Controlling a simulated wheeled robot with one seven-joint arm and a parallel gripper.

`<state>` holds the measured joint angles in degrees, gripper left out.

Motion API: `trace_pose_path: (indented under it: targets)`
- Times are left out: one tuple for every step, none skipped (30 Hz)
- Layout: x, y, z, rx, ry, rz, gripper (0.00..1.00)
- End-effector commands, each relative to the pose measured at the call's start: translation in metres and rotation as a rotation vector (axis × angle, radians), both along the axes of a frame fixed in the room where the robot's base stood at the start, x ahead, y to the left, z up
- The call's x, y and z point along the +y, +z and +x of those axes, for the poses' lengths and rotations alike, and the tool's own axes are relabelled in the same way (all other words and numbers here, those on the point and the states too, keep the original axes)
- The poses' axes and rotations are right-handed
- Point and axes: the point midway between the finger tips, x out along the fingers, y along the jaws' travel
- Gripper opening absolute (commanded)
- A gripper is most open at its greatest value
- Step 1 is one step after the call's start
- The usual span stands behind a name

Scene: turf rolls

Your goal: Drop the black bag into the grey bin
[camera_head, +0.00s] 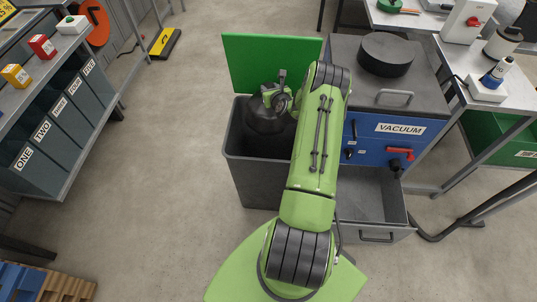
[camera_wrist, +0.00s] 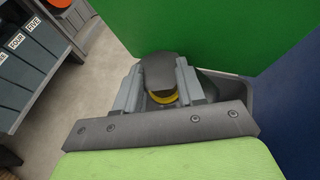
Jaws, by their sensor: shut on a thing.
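The black bag (camera_head: 265,117) hangs from my gripper (camera_head: 281,82) at the mouth of the grey bin (camera_head: 256,176). In the head view the bag is within the bin's opening, with its top near rim height; whether it touches the bin floor is hidden. In the wrist view my gripper (camera_wrist: 160,90) is shut on the bag's dark top (camera_wrist: 158,68), with a yellow band between the fingers. A part of the grey bin's wall (camera_wrist: 236,92) shows behind the fingers.
A green panel (camera_head: 268,62) stands behind the bin. The vacuum cabinet (camera_head: 384,142) with an open lower drawer (camera_head: 370,200) stands right of it. Labelled bins (camera_head: 55,115) line the left shelf. The floor (camera_head: 165,180) left of the bin is clear.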

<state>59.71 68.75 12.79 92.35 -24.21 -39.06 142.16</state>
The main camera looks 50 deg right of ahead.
Motion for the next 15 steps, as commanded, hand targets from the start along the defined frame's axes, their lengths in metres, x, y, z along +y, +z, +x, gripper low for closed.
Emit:
trace_pose_path:
  targets:
    - [-0.001,0.001,0.002,-0.009,-0.001,-0.004,0.0]
    - [-0.001,-0.001,0.002,-0.009,0.0,-0.004,0.0]
    - [-0.001,-0.003,0.002,-0.009,0.0,-0.004,0.0]
    - [-0.001,-0.006,0.002,-0.009,0.0,-0.004,0.0]
    - [0.0,-0.009,0.002,-0.009,0.0,-0.004,0.0]
    - [0.0,-0.014,0.002,-0.009,0.0,-0.005,0.0]
    - [0.0,-0.018,0.002,-0.009,0.0,-0.005,0.0]
    - [0.0,-0.022,0.002,-0.009,0.001,-0.004,0.0]
    - [0.0,-0.027,0.002,-0.009,0.001,-0.004,0.0]
    - [0.0,-0.032,0.002,-0.009,0.001,-0.004,0.0]
    - [0.0,-0.036,0.002,-0.008,0.001,-0.004,0.0]
    - [0.0,-0.042,0.001,-0.007,0.0,-0.005,0.0]
    - [0.0,-0.045,0.001,-0.007,0.0,-0.005,0.0]
    - [0.0,-0.049,0.001,-0.007,0.0,-0.005,0.0]
    - [0.0,-0.052,0.001,-0.007,0.0,-0.005,0.0]
